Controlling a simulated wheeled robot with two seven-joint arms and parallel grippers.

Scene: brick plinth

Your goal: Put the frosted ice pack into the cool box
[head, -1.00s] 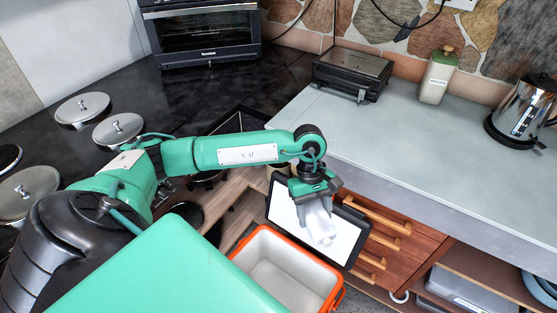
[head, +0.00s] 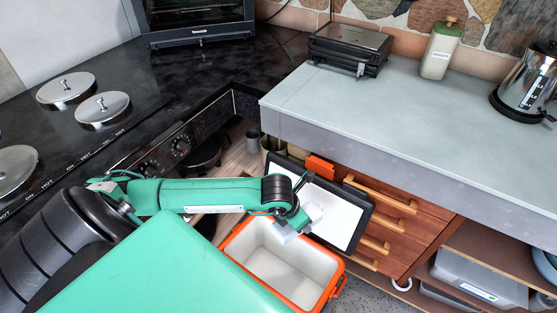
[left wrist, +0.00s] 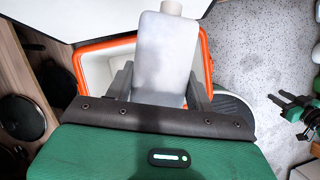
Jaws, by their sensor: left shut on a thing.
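The frosted ice pack (left wrist: 163,60) is a pale, bottle-shaped pack with a short neck. My left gripper (left wrist: 160,88) is shut on it, a finger on each side. In the head view the gripper (head: 292,222) is over the far part of the cool box opening, and only pale bits of the pack (head: 284,235) show beside it. The cool box (head: 313,285) has an orange rim and a pale inside, and stands open on the floor. In the left wrist view its orange rim (left wrist: 207,62) shows behind the pack. A green and black part, seemingly my right gripper (left wrist: 285,103), is at the right edge.
A white panel with a dark frame (head: 345,210) stands tilted behind the box, close to my gripper. Wooden drawers (head: 395,215) and a grey counter (head: 420,110) are to the right. The black stove counter (head: 130,120) with lidded pots is to the left.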

